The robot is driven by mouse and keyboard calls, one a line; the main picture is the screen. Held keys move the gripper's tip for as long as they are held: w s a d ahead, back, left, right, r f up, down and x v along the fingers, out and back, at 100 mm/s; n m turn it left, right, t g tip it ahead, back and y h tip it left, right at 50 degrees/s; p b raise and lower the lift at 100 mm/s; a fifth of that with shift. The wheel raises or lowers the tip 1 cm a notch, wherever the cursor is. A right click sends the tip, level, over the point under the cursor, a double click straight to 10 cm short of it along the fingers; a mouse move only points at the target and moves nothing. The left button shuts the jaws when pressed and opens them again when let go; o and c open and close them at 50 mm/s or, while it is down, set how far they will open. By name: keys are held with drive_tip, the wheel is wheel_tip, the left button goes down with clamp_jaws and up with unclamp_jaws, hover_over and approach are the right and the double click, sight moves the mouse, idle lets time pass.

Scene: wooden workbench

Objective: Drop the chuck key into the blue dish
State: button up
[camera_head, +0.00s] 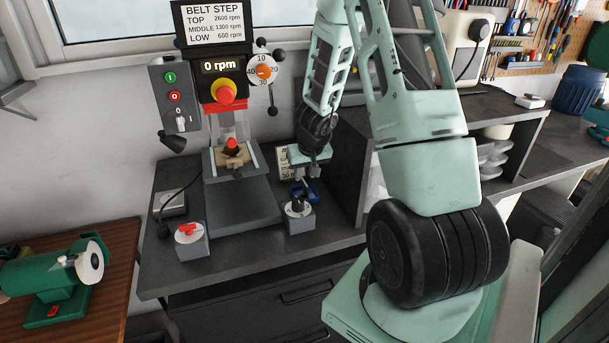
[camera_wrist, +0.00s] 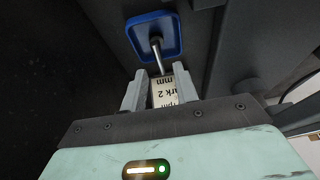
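The blue dish (camera_wrist: 172,22) shows at the top of the wrist view, beyond the fingertips. In the head view the blue dish (camera_head: 311,191) is small and partly hidden below my gripper. The chuck key (camera_wrist: 158,54) is a metal rod with a dark end, seen against the dish and reaching back toward the fingers. My gripper (camera_wrist: 160,74) has its fingers apart, with gaps on both sides of the rod. I cannot tell whether the key rests in the dish. In the head view my gripper (camera_head: 307,172) is just above the dish.
A grey box with a dial (camera_head: 298,211) stands just in front of the dish. A printed card (camera_head: 284,164) stands behind. The drill press (camera_head: 235,170) is to the left, with a red-switch box (camera_head: 190,238) in front.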

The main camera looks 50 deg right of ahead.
drive_tip(key=p+v, duration=0.3)
drive_tip(key=v, duration=0.7)
drive_tip(key=w+a+r+n+y, duration=0.1)
drive_tip(key=a+r+n+y, duration=0.15)
drive_tip(key=a, duration=0.95)
drive_tip(key=w+a+r+n+y, duration=0.1)
drive_tip(key=a+r+n+y, duration=0.15)
drive_tip(key=a, duration=1.05)
drive_tip(key=s+a+r+n+g, duration=0.2)
drive_tip(key=s+a+n, duration=0.3)
drive_tip(key=s+a, duration=0.6)
drive_tip(key=s+a+r+n+g+h, duration=0.1)
drive_tip(key=s+a+n, duration=0.3)
drive_tip(key=s, duration=0.6)
drive_tip(key=shift+a+r+g+h, duration=0.3)
drive_tip(key=shift+a+h, duration=0.3)
drive_tip(key=shift+a, duration=0.35)
drive_tip(key=shift+f, duration=0.1)
wheel_tip(320, 180, down, 9)
drive_tip(key=b, duration=0.8)
drive_tip(key=shift+b, duration=0.3)
